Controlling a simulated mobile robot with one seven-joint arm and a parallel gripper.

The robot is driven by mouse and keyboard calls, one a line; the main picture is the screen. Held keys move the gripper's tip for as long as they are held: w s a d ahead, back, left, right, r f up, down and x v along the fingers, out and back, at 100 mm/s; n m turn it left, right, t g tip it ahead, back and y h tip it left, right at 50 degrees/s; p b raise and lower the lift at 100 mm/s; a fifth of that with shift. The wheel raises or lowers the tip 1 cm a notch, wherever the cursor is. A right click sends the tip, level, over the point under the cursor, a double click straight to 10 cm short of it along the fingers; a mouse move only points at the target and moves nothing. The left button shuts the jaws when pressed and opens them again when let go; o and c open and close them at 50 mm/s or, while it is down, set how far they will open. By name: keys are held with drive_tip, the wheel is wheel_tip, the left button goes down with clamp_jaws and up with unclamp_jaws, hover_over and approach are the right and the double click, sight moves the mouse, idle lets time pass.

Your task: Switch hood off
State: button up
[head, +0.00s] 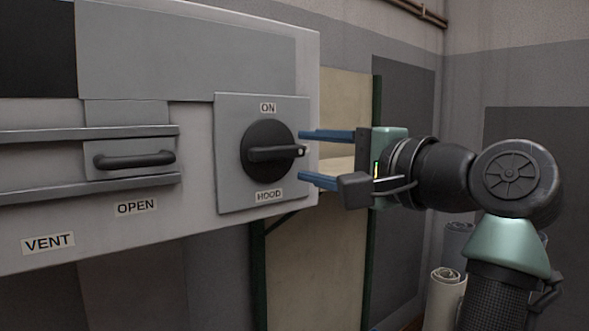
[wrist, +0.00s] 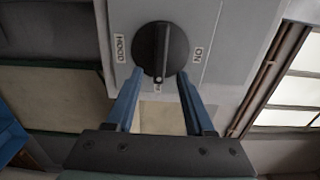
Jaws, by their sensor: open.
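The hood switch is a round black rotary knob (head: 270,151) on a grey plate (head: 228,190), with "ON" above and "HOOD" below. Its bar handle lies level, and the end with a pale mark points right, not at "ON". My gripper (head: 301,155) is open to the right of the knob, one blue finger higher and one lower than the handle end. In the wrist view the knob (wrist: 152,32) is ahead, and its handle points toward the space between the fingertips (wrist: 160,72). A small pale label by the handle end there is unreadable. I cannot tell if the fingers touch the knob.
Left of the knob is a sliding vent panel with a black handle (head: 134,160), marked "VENT" and "OPEN", between two rails. The grey panel board (head: 60,231) ends just right of the switch plate. Rolled sheets (head: 446,298) stand below my arm.

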drive_tip(key=b+v, duration=0.2)
drive_tip(key=v, duration=0.5)
drive_tip(key=shift+s+d+b, duration=0.2)
drive_tip(key=shift+s+b, duration=0.1)
drive_tip(key=shift+b, duration=0.05)
drive_tip(key=a+f+n+t+h+b, duration=0.3)
drive_tip(key=a+f+n+t+h, duration=0.15)
drive_tip(key=t+h, duration=0.25)
drive_tip(key=s+a+r+n+t+h, duration=0.1)
drive_tip(key=s+a+n+t, duration=0.1)
drive_tip(key=s, duration=0.4)
drive_tip(key=s+a+r+n+t+h+b, duration=0.1)
drive_tip(key=s+a+n+t+h, duration=0.1)
drive_tip(key=s, duration=0.5)
drive_tip(key=shift+a+r+n+t+h, duration=0.3)
drive_tip(key=shift+n+t, duration=0.6)
drive_tip(key=shift+n, duration=0.35)
